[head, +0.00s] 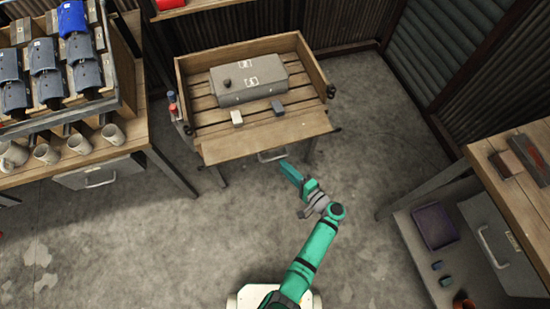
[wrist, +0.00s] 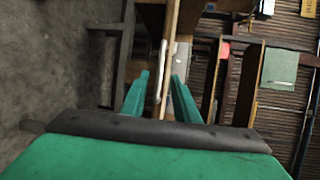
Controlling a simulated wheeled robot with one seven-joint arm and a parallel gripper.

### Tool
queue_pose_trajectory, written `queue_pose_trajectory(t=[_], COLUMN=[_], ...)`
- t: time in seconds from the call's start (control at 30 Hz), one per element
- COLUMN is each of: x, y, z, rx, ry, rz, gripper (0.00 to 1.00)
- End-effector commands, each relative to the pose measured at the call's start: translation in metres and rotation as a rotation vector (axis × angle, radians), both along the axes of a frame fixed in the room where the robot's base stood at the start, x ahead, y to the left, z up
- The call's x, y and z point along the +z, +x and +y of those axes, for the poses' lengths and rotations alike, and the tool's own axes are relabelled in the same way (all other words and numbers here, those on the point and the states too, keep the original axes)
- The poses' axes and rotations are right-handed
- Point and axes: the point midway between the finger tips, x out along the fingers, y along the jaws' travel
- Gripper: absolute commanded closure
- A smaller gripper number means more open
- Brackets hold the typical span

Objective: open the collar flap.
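The collar is a wooden box (head: 182,84) with a slatted floor, standing on a table. A broad wooden front board (head: 262,138), which looks like the flap, spans its near side; I cannot tell from this angle whether it is upright or lowered. Dark fittings (head: 332,91) show at the side walls' near ends. My gripper (head: 285,167) is in front of and below the board, apart from it. In the wrist view my gripper (wrist: 160,80) has its teal fingers spread with nothing held. A pale bar handle (wrist: 162,72) and a wooden edge show beyond them.
A drawer handle (head: 271,156) is below the board. A bench with mugs (head: 80,144) stands left, a workbench (head: 500,180) right. The floor between is clear.

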Motion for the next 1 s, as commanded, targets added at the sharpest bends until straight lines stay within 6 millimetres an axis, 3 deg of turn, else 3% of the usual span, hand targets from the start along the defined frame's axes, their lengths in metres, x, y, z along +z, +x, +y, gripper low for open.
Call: queue_pose_trajectory(t=[0.2, 0.4, 0.83, 0.93, 1.0], x=[-0.005, -0.009, -0.01, -0.01, -0.01], y=[0.03, 0.047, 0.053, 0.053, 0.053], z=[0.026, 0.04, 0.046, 0.046, 0.046], rx=[0.002, 0.001, -0.001, -0.001, -0.001], ry=[0.0, 0.0, -0.002, -0.002, -0.001], rz=[-0.001, 0.0, 0.0, 0.0, 0.001], gripper=[0.72, 0.72, 0.72, 0.96, 1.0])
